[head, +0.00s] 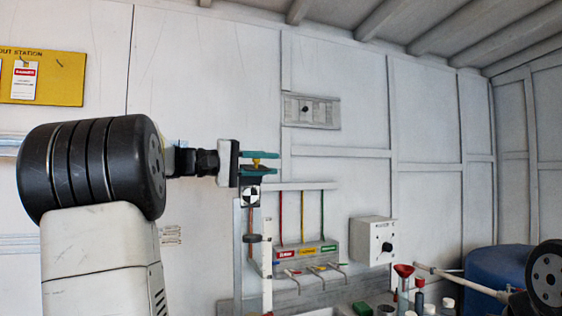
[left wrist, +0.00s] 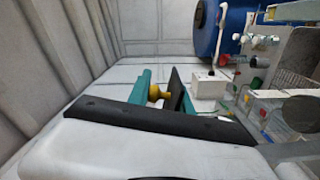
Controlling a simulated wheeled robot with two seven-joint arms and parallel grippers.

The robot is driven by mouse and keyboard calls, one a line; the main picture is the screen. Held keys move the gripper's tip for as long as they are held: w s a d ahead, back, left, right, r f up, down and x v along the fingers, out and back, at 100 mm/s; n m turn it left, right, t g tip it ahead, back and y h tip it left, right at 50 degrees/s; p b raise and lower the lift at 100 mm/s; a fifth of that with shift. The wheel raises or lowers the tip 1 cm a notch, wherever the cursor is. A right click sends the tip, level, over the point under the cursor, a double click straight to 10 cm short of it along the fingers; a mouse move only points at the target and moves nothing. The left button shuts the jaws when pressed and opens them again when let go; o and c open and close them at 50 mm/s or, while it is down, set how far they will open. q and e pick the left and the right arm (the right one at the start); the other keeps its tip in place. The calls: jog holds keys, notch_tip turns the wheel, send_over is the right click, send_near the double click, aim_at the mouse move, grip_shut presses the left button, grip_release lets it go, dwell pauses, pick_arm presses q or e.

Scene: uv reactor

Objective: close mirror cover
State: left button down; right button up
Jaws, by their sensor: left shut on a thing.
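My left gripper (head: 268,162) reaches in from the left in the head view, its teal fingers one above the other. It is shut on a small yellow knob (head: 256,161), which also shows between the fingers in the left wrist view (left wrist: 158,94). Just below the fingers is a black-and-white target plate (head: 250,195) at the top of a narrow upright stand (head: 267,255). I cannot make out a mirror cover as a separate part, nor whether the knob belongs to one. My right gripper is out of view.
Behind the stand is a box with coloured labels, tubes and hooked taps (head: 305,262). A white control box with a black knob (head: 373,241) is to its right. A red funnel (head: 403,271) and bottles stand lower right, near a blue drum (head: 497,268). The space above the gripper is clear.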

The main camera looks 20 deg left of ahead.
pick_arm(q)
jog(key=m, duration=0.1)
jog(key=s+d+f+m, duration=0.1)
jog(key=m, duration=0.1)
notch_tip(320, 180, down, 7)
jog(key=m, duration=1)
jog(key=shift+s+r+m, duration=0.2)
jog(key=shift+m, duration=0.2)
jog(key=shift+f, duration=0.1)
jog(key=c, duration=1.2)
grip_release()
jog(key=shift+c, duration=0.2)
jog(key=v, duration=0.7)
jog(key=shift+s+a, duration=0.3)
